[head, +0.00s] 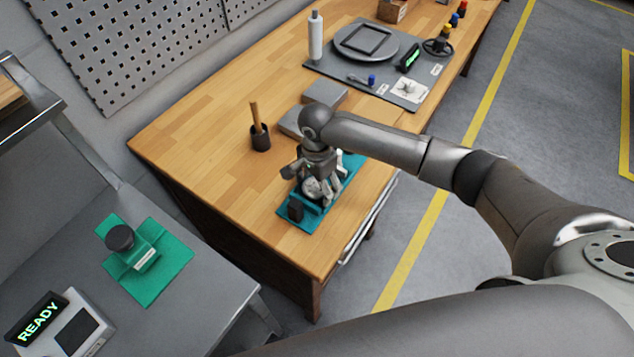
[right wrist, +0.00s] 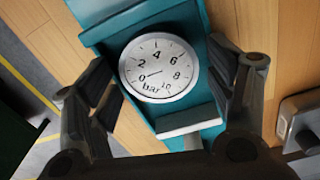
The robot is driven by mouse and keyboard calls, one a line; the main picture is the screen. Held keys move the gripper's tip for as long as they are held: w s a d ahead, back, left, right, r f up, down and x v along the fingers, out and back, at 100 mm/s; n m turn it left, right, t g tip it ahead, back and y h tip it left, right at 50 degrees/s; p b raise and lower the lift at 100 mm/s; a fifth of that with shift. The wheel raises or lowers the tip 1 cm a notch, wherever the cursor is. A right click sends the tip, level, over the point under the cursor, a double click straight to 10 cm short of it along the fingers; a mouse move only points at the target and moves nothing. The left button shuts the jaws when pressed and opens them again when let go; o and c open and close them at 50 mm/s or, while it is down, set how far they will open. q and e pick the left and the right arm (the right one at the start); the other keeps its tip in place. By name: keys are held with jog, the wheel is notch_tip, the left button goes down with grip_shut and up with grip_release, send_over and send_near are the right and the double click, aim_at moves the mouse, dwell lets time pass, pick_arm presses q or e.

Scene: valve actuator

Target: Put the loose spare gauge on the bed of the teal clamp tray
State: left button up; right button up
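The gauge (head: 312,189) is round with a white dial and a grey rim. It lies face up over the teal clamp tray (head: 300,224), near the tray's front part. In the right wrist view the gauge (right wrist: 158,70) sits within the width of the teal tray (right wrist: 150,26). My right gripper (head: 314,180) is just above the tray, pointing down. Its fingers (right wrist: 162,75) are spread on both sides of the gauge, with visible gaps to its rim. The underside of the gauge is hidden. My left gripper is not in view.
A dark cup with a wooden stick (head: 260,136) and a grey block (head: 325,97) stand near the tray. A grey mat (head: 330,67) with several items lies farther back. A green fixture (head: 145,262) is on a separate metal table at left. The wooden bench is clear left of the cup.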

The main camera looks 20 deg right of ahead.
aim_at(317, 186)
notch_tip(317, 186, up, 12)
jog(key=b, duration=0.2)
jog(key=shift+r, duration=0.2)
dwell(0.3)
